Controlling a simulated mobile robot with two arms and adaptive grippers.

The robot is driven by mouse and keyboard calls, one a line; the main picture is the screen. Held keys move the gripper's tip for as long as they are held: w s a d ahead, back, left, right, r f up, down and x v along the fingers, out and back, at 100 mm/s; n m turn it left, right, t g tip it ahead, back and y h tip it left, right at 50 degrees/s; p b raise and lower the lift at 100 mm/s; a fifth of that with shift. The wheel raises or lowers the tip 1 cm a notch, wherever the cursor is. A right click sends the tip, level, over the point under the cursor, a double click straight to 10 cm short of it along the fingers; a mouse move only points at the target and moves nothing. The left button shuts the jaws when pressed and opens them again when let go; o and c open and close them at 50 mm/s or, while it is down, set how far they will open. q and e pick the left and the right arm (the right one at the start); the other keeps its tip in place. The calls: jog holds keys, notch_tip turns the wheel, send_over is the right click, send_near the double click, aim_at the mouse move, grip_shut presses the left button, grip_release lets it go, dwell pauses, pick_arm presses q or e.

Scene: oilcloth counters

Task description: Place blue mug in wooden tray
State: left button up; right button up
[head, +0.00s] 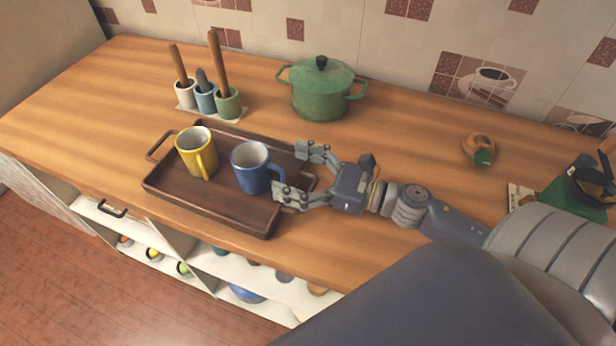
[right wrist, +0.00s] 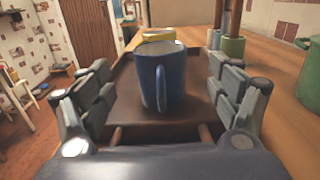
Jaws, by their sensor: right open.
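The blue mug (head: 251,168) stands upright inside the dark wooden tray (head: 222,207), right of its middle. A yellow mug (head: 193,152) stands to its left in the same tray. My right gripper (head: 287,171) is open at the tray's right end, its fingers reaching over the rim beside the blue mug. In the right wrist view the blue mug (right wrist: 160,80) stands between the spread fingers (right wrist: 158,95), a little ahead of them, with its handle toward me. I see a gap on both sides of it. My left gripper is not in view.
A green pot (head: 320,90) stands behind the tray. Utensil holders (head: 206,97) with wooden handles stand at the back left. A small brown and green object (head: 479,150) lies on the right of the counter. The counter's left end is clear.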

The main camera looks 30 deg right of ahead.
jog(key=shift+b+v, duration=0.3)
jog(key=shift+v, duration=1.25)
